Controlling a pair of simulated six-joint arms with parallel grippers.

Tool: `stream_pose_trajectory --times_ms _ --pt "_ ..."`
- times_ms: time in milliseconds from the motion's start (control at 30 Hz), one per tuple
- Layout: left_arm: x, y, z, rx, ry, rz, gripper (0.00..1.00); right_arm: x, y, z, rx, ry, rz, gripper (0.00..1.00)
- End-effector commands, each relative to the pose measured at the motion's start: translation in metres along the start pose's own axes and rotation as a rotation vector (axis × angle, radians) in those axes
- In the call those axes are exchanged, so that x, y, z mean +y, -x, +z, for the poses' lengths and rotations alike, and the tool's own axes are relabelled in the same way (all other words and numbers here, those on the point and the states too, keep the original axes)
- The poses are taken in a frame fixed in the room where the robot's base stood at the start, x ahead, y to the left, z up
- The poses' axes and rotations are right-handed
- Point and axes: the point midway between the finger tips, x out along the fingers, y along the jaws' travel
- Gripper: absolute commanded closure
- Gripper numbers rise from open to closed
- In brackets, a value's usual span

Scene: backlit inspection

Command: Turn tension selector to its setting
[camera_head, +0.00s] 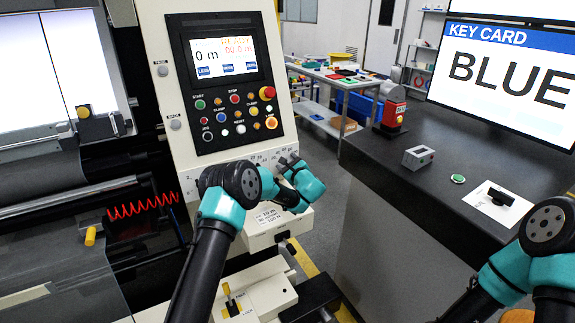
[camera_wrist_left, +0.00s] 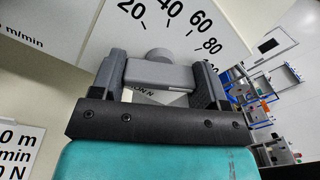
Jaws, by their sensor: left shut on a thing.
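The tension selector (camera_wrist_left: 158,73) is a grey knob with a bar grip on a white dial. In the left wrist view the printed marks 20, 40, 60 and 80 fan out above and to the right of it. Part of the label below ends in "ON N"; the rest is hidden by my gripper. My left gripper (camera_wrist_left: 160,78) is shut on the knob, one finger at each end of its bar. In the head view my left arm reaches the lower part of the cream panel and mostly hides the dial. My right gripper is out of view; only its arm shows at the right.
Above the dial is a control panel (camera_head: 232,125) with buttons and a screen (camera_head: 226,57). A small plate (camera_head: 268,215) reading 10 m is below. A monitor (camera_head: 505,75) reads KEY CARD BLUE. The dark counter (camera_head: 420,185) holds a grey box (camera_head: 418,157) and a green button (camera_head: 458,179).

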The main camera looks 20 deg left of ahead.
Motion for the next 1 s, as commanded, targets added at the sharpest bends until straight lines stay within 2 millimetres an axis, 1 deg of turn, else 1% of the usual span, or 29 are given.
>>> stream_pose_trajectory --times_ms 267,300,567,833,1000 --pt "0.0 0.0 0.0 0.0 -0.003 0.0 0.56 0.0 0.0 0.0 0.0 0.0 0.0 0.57" --pt "0.0 0.0 0.0 0.0 -0.003 0.0 0.31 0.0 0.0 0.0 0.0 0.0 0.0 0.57" --pt "0.0 0.0 0.0 0.0 -0.002 0.0 0.06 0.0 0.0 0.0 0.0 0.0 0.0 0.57" --pt "0.0 0.001 0.0 0.0 -0.001 0.0 0.06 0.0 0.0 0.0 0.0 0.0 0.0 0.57" --pt "-0.001 0.01 0.0 0.002 -0.002 -0.001 0.06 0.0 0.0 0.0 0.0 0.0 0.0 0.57"
